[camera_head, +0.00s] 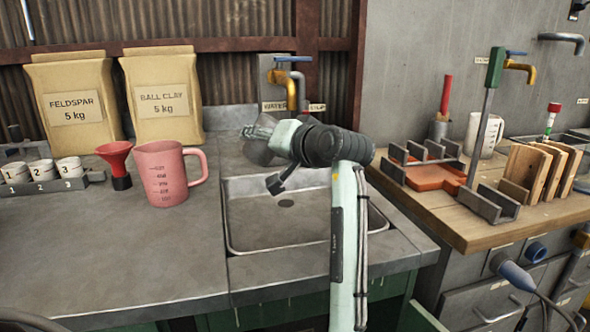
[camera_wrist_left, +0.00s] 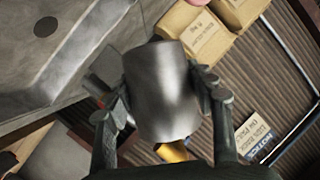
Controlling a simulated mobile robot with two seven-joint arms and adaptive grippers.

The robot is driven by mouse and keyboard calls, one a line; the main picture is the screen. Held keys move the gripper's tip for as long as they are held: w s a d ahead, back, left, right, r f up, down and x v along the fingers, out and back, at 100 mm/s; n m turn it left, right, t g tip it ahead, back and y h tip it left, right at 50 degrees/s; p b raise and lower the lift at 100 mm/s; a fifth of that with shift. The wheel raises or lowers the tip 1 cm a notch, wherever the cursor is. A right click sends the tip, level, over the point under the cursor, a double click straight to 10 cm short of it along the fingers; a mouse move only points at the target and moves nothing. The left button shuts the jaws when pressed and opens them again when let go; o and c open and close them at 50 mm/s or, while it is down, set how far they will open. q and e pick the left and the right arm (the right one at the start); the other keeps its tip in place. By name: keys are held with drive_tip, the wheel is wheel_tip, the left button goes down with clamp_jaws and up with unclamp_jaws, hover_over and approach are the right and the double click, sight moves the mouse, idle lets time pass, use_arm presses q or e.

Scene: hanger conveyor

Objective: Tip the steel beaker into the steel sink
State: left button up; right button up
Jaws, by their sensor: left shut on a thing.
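The steel beaker (camera_wrist_left: 162,95) is a plain grey cylinder, held between the two fingers of my left gripper (camera_head: 262,132) in the left wrist view. In the head view only part of the beaker (camera_head: 257,152) shows beside the gripper, above the sink's back left corner. Its tilt and contents cannot be made out. The steel sink (camera_head: 242,243) is a rectangular basin set in the counter, with a dark drain. My left forearm crosses in front of its right side. The drain also shows in the left wrist view (camera_wrist_left: 45,27). My right gripper is not in view.
A yellow tap (camera_head: 284,80) stands behind the sink. A pink jug (camera_head: 168,175), a red funnel (camera_head: 116,158) and small numbered cups (camera_head: 40,172) are to the left. Two clay bags (camera_head: 160,100) stand behind them. A wooden bench (camera_head: 440,215) with racks is at right. The front counter is clear.

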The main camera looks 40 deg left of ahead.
use_arm(q)
drive_tip(key=shift+r+m, duration=0.15)
drive_tip(key=shift+m, duration=0.15)
drive_tip(key=shift+p, duration=0.3)
drive_tip(key=shift+s+a+m+y+p, duration=0.1)
drive_tip(key=shift+m+y+p, duration=0.2)
drive_tip(key=shift+m+p, duration=0.1)
idle(0.4)
drive_tip(key=shift+m+y+p, duration=0.3)
drive_tip(key=shift+m, duration=0.1)
drive_tip(key=shift+m+y, duration=0.3)
drive_tip(key=shift+m, duration=0.8)
